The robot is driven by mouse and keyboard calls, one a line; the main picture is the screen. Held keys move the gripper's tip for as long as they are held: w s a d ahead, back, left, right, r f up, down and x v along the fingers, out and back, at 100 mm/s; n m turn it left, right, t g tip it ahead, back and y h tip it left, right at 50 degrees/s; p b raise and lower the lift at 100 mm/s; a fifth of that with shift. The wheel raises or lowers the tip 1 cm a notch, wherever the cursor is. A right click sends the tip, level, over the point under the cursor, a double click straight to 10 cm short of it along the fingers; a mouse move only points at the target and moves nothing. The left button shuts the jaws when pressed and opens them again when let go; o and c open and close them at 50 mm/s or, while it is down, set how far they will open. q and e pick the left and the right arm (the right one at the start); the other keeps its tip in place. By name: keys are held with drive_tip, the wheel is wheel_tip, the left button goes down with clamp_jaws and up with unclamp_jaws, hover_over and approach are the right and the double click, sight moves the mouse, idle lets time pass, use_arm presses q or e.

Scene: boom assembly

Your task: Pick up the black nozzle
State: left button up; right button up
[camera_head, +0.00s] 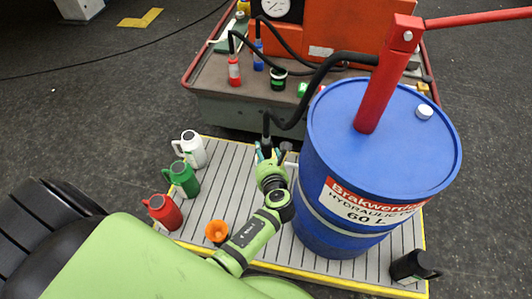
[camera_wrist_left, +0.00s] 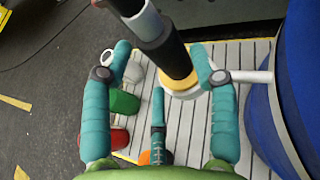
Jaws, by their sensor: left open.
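The black nozzle (camera_head: 267,127) hangs at the end of a black hose, left of the blue drum. In the left wrist view the nozzle (camera_wrist_left: 172,55) comes down from the top, black with a grey band above, a yellow ring and a pale lower end. My left gripper (camera_head: 269,158) is open at the nozzle's lower end. In the left wrist view its teal fingers (camera_wrist_left: 161,75) stand spread around the nozzle; the right finger looks close to it, but I cannot tell whether they touch. My right gripper is not in view.
The blue drum (camera_head: 385,140) with a red pump handle (camera_head: 376,95) stands close on the right. White (camera_head: 190,150), green (camera_head: 184,178) and red (camera_head: 164,212) jugs line the pallet's left edge. An orange funnel (camera_head: 217,231) and a black jug (camera_head: 412,267) stand nearer.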

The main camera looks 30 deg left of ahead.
use_arm(q)
drive_tip(key=shift+x, duration=1.05)
drive_tip(key=shift+c, duration=0.4)
drive_tip(key=c, duration=1.1)
drive_tip(key=shift+o, duration=0.2)
drive_tip(key=shift+r, duration=0.1)
